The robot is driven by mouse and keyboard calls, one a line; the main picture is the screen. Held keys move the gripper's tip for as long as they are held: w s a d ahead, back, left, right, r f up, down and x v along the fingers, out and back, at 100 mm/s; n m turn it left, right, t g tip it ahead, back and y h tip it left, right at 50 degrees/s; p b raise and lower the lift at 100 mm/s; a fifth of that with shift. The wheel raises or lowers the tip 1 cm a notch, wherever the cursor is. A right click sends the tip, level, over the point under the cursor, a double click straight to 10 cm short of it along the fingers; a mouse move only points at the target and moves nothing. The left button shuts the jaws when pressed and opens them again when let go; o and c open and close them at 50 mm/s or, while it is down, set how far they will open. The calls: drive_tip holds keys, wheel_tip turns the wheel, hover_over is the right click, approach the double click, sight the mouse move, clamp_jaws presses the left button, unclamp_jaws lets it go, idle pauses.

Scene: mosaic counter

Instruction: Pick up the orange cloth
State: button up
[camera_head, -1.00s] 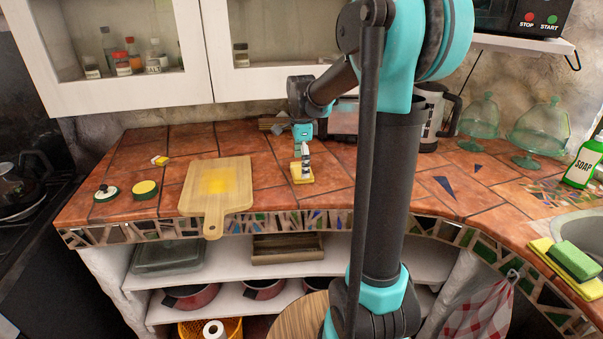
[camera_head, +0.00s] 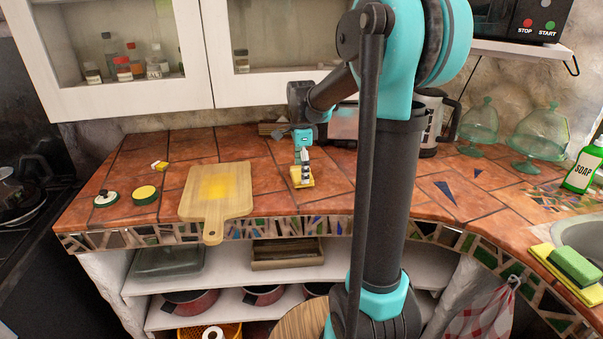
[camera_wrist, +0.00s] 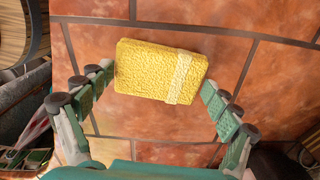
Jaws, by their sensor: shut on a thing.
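A yellow, rough-textured, folded cloth or sponge (camera_wrist: 150,72) with a pale stripe near its right end lies between my fingers in the wrist view. It also shows as a yellow patch (camera_head: 302,182) on the counter in the head view. I see no clearly orange cloth. My gripper (camera_wrist: 160,85) has one finger against or very near each end of the yellow piece. In the head view my gripper (camera_head: 303,172) points down over it, low at the counter. I cannot tell whether the piece is clear of the tiles.
A wooden cutting board (camera_head: 237,180) lies left of my gripper. Two round items (camera_head: 145,194) and a small yellow-and-white block (camera_head: 160,165) lie farther left. A kettle (camera_head: 432,120) and glass domes (camera_head: 540,135) stand right. A green sponge (camera_head: 575,263) lies on a yellow cloth (camera_head: 548,252) by the sink.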

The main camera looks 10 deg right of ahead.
wheel_tip(320, 180, up, 20)
drive_tip(key=shift+f, duration=0.25)
drive_tip(key=o, duration=0.5)
drive_tip(key=shift+c, duration=1.3)
